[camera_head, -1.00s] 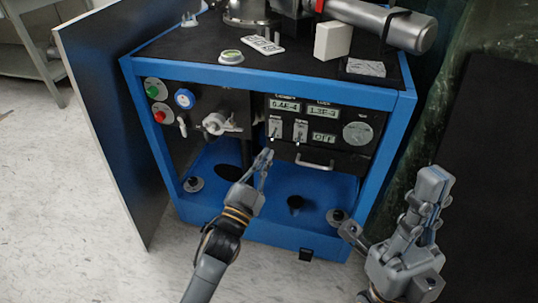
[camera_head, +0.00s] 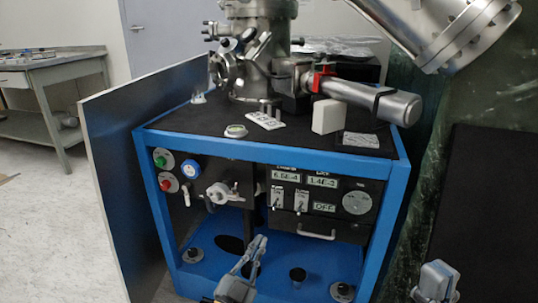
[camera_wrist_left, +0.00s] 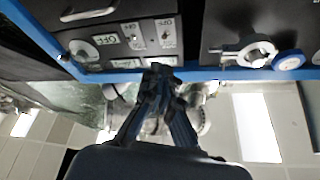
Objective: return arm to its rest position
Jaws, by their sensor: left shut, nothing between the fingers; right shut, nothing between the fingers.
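My left gripper (camera_head: 257,243) is shut and empty. It is in front of the lower opening of the blue-framed vacuum cabinet (camera_head: 265,149), below the switch panel (camera_head: 318,199). In the left wrist view its fingers (camera_wrist_left: 160,72) are together, with the panel (camera_wrist_left: 124,38) beyond them at the top. My right gripper (camera_head: 437,277) shows only in part at the bottom right of the head view. It is shut and empty, to the right of the cabinet and apart from it.
A steel vacuum chamber (camera_head: 252,60) with a horizontal cylinder (camera_head: 370,98) stands on the cabinet top. An open door panel (camera_head: 150,165) is at the left. A white block (camera_head: 327,116) sits on top. Bare floor (camera_head: 45,225) lies left; a workbench (camera_head: 50,85) stands behind.

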